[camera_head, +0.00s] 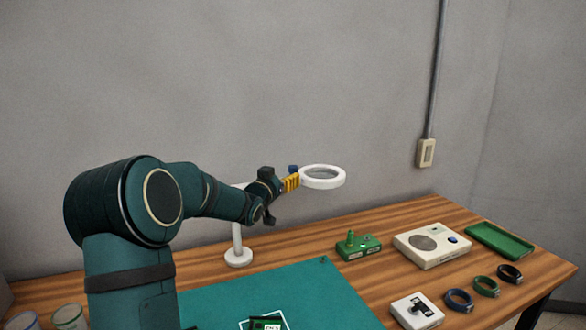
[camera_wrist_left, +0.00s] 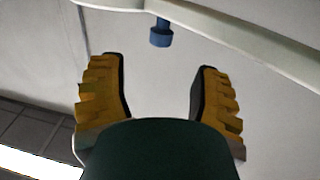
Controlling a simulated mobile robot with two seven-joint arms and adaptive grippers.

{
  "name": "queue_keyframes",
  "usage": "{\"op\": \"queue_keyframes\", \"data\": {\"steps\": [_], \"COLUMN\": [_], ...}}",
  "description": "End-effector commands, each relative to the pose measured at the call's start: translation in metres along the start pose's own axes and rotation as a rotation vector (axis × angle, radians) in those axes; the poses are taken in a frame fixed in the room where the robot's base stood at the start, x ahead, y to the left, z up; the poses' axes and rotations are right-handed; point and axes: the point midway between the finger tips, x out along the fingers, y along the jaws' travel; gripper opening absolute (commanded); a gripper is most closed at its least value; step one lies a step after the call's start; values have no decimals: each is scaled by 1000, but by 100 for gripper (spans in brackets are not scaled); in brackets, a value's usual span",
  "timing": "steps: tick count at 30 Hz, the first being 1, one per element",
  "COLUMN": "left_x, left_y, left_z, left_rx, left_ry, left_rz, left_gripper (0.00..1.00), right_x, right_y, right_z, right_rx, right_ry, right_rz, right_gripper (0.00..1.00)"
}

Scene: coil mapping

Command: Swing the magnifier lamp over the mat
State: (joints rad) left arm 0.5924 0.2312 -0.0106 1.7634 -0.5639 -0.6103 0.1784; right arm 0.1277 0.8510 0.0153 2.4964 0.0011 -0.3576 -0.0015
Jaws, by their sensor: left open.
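The magnifier lamp has a white ring head (camera_head: 322,184) held above the wooden table, right of my left gripper. Its white post and round base (camera_head: 238,258) stand on the table behind the green mat (camera_head: 318,295). My left gripper (camera_head: 291,182), with yellow fingers, is beside the ring and open. A small blue knob (camera_head: 293,168) shows just behind the fingers. In the left wrist view the blue knob (camera_wrist_left: 160,36) hangs from the white lamp arm (camera_wrist_left: 245,38), beyond the gap between the open fingers (camera_wrist_left: 160,68). My arm hides part of the lamp arm. My right gripper is not visible.
Right of the mat are a green device (camera_head: 358,250), a white box (camera_head: 432,246), a green tray (camera_head: 499,241), a small white block (camera_head: 416,312) and several coiled bands (camera_head: 459,301). Two jars (camera_head: 69,318) stand at lower left. The wall is behind.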

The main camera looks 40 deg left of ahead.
Motion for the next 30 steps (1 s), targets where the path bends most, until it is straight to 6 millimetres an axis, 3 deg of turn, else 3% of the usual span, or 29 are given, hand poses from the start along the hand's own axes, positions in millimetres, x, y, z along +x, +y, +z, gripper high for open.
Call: {"op": "queue_keyframes", "data": {"steps": [6,15,29,30], "left_x": [42,80,88,88], "left_y": [0,0,0,0], "left_z": [1,0,0,0], "left_rx": [-1,0,-1,-1], "left_ry": [0,1,0,0], "left_rz": [1,0,0,0], "left_gripper": [64,64,64,55], "right_x": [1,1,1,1], "right_y": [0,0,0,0], "right_z": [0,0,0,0], "right_rx": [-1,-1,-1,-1], "right_ry": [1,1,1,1], "right_rz": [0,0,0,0], "right_gripper": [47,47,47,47]}}
